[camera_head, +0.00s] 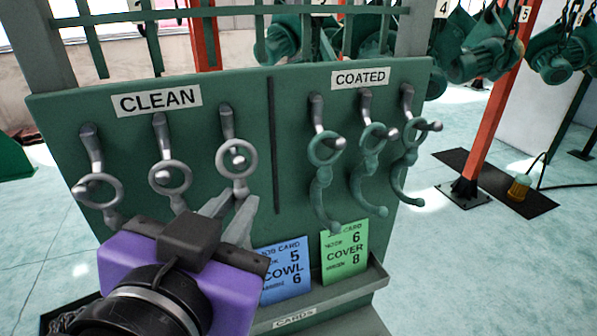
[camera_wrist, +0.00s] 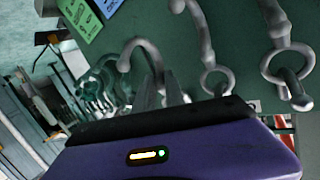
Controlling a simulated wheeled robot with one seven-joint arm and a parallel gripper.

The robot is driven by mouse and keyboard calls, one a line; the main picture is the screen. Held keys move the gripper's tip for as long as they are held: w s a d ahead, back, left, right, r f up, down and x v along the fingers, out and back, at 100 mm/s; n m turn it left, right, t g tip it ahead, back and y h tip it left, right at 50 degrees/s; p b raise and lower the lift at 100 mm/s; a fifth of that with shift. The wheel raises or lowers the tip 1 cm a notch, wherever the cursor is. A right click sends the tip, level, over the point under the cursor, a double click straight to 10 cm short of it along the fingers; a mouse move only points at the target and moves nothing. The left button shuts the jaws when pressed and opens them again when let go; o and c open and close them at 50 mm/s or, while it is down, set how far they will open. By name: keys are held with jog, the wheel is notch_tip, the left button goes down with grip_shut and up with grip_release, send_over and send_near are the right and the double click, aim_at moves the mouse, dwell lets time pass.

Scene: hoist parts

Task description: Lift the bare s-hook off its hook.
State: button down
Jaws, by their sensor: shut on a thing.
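Bare grey s-hooks hang by their rings on pegs on the CLEAN side of the green board. My gripper (camera_head: 234,203) is shut on the rightmost bare s-hook (camera_head: 238,174), below its ring. The ring is still around its peg (camera_head: 227,122), and the fingers hide the hook's lower part in the head view. In the wrist view, its curved end (camera_wrist: 143,44) shows beyond my fingers (camera_wrist: 164,92). The other bare s-hooks, the left one (camera_head: 98,174) and the middle one (camera_head: 168,163), hang to its left.
Teal s-hooks (camera_head: 323,160) hang on the COATED side, right of a dark divider strip (camera_head: 273,145). A blue card (camera_head: 284,270) and a green card (camera_head: 345,252) stand in the ledge (camera_head: 375,278) below.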

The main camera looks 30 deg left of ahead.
jog(key=shift+s+d+r+p, duration=0.3)
jog(key=shift+d+r+p, duration=0.05)
jog(key=shift+p, duration=0.55)
jog(key=shift+g, duration=0.3)
jog(key=shift+s+d, duration=0.15)
jog(key=shift+s+d+r+p, duration=0.3)
jog(key=shift+s+d+p, duration=0.1)
jog(key=shift+p, duration=0.1)
jog(key=shift+s+d+r+b, duration=0.2)
jog(key=shift+s+d+b, duration=0.2)
jog(key=shift+s+d, duration=0.3)
jog(key=shift+w, duration=0.1)
jog(key=shift+d+f, duration=0.1)
